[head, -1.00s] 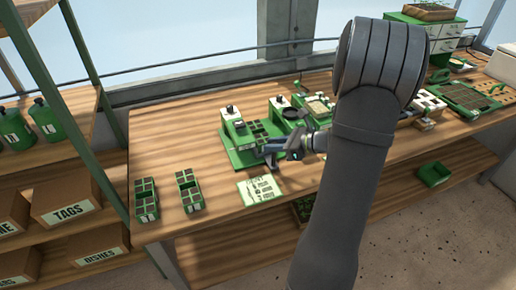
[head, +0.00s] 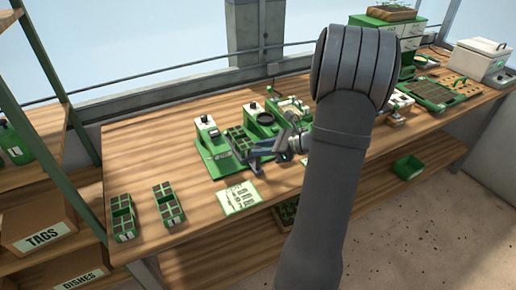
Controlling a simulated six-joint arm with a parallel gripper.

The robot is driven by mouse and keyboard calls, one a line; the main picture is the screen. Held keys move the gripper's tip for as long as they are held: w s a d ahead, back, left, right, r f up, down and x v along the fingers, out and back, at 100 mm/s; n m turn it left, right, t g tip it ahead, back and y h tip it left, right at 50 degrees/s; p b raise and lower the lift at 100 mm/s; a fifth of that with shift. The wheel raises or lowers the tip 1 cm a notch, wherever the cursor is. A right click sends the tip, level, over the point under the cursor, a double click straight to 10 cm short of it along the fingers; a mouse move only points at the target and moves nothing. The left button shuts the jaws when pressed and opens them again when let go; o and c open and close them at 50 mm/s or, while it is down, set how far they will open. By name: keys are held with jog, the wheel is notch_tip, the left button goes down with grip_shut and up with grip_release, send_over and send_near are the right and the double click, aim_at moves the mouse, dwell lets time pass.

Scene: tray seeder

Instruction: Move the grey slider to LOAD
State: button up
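The green tray seeder (head: 212,163) stands on the workbench, left of my arm. It has a white-topped post (head: 206,122) at its left and a dark-celled tray (head: 239,138) beside that post. My gripper (head: 262,150) is low at the right front side of the seeder, with its fingers pointing left. The fingers are small and partly merge with the parts behind them, so their opening and any contact are unclear. I cannot make out the grey slider or the LOAD mark; they may be hidden by the gripper or too small.
A printed card (head: 239,197) lies in front of the seeder. Two small green cell trays stand at the left, one at the edge (head: 122,218) and one beside it (head: 168,204). A green drawer cabinet (head: 385,35) stands at the back right. Bare bench lies left of the seeder.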

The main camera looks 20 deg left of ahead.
jog(key=v, duration=1.6)
jog(key=shift+a+f, duration=0.1)
jog(key=x, duration=1.7)
jog(key=shift+a, duration=0.25)
jog(key=shift+d, duration=0.1)
jog(key=shift+d, duration=0.35)
jog(key=v, duration=1.6)
jog(key=shift+d+r, duration=0.2)
jog(key=shift+d, duration=0.15)
